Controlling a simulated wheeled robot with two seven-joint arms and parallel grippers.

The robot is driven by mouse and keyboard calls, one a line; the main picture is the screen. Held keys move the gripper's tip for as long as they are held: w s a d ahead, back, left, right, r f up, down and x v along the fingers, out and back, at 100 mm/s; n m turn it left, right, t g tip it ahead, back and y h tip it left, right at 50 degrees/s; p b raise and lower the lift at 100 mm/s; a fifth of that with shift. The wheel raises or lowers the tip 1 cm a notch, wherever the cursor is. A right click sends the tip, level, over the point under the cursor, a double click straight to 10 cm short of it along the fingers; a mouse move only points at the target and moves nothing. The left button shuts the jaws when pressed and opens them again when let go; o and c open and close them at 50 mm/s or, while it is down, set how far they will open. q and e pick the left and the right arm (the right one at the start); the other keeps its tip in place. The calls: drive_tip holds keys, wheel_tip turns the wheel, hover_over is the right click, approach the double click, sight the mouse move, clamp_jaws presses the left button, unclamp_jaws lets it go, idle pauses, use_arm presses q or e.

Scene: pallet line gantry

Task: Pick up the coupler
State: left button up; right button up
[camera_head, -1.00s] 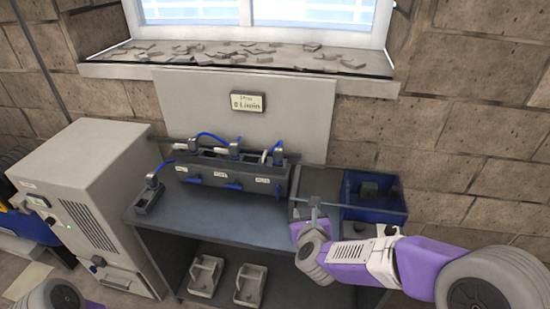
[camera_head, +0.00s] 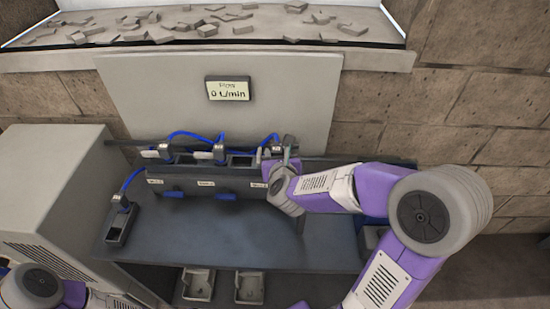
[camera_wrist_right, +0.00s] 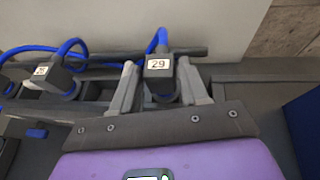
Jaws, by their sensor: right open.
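A dark coupler with a white label reading 29 (camera_wrist_right: 159,66) and a blue hose stands between my right gripper's two grey fingers (camera_wrist_right: 161,88) in the right wrist view. The fingers are open, one on each side of it; a small gap seems to show, but contact is hard to judge. In the head view my right gripper (camera_head: 284,154) is at the right end of the dark manifold (camera_head: 195,186) and largely hides that coupler. Two more couplers sit on the manifold, a middle one (camera_head: 219,152) and a left one (camera_head: 165,151). My left gripper is not in view.
A small dark block (camera_head: 120,222) with another hose stands at the bench's left. The bench top (camera_head: 240,237) in front of the manifold is clear. A grey panel with a display (camera_head: 228,90) rises behind. A grey cabinet (camera_head: 60,190) stands left; trays (camera_head: 249,286) sit below.

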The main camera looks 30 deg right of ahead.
drive_tip(key=x, duration=0.4)
drive_tip(key=c, duration=0.8)
